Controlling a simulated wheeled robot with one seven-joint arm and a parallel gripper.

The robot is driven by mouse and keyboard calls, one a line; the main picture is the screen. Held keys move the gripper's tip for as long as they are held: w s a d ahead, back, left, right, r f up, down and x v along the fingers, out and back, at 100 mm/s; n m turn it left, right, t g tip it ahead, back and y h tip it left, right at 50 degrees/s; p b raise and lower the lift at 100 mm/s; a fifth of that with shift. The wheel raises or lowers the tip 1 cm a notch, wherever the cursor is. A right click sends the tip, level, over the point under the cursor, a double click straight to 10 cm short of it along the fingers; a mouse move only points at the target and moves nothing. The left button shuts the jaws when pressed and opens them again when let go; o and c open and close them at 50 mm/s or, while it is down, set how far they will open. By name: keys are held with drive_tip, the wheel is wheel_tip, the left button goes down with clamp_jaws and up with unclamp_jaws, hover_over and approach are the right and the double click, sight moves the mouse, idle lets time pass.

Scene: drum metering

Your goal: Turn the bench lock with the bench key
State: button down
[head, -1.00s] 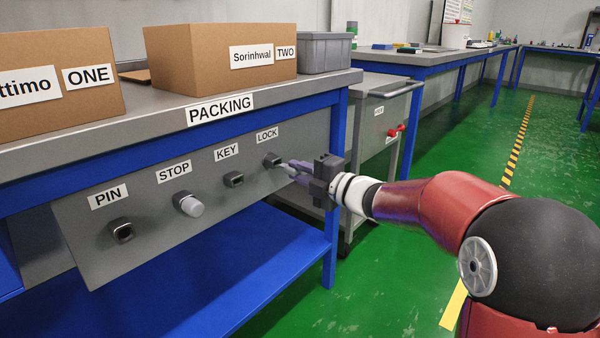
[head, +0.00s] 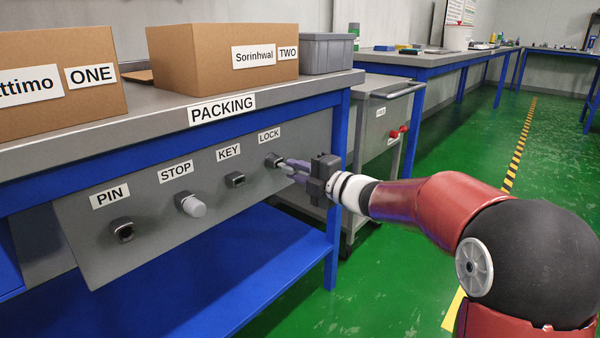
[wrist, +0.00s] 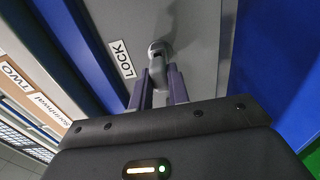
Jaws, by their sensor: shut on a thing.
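The bench lock (head: 273,160) is a small dark fitting under the LOCK label on the grey panel of the packing bench. My gripper (head: 287,166) reaches it from the right, with its purple-grey fingers pointing at the lock. In the wrist view, my gripper's fingers (wrist: 164,85) are close together just before the lock (wrist: 158,50). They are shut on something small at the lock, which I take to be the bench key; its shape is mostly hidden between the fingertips. I cannot tell how far the key sits in the lock or at what angle.
Left of the lock on the panel are the KEY fitting (head: 235,180), the white STOP knob (head: 191,205) and the PIN fitting (head: 122,230). Cardboard boxes (head: 205,62) and a grey bin (head: 326,54) stand on the bench. A grey cart (head: 378,125) stands behind my gripper.

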drive_tip(key=shift+x, duration=1.05)
drive_tip(key=c, duration=1.3)
unclamp_jaws()
drive_tip(key=shift+o, duration=0.2)
drive_tip(key=shift+s+d, duration=0.1)
drive_tip(key=shift+d, duration=0.05)
drive_tip(key=v, duration=0.7)
drive_tip(key=shift+s+d, duration=0.15)
drive_tip(key=shift+s, duration=0.05)
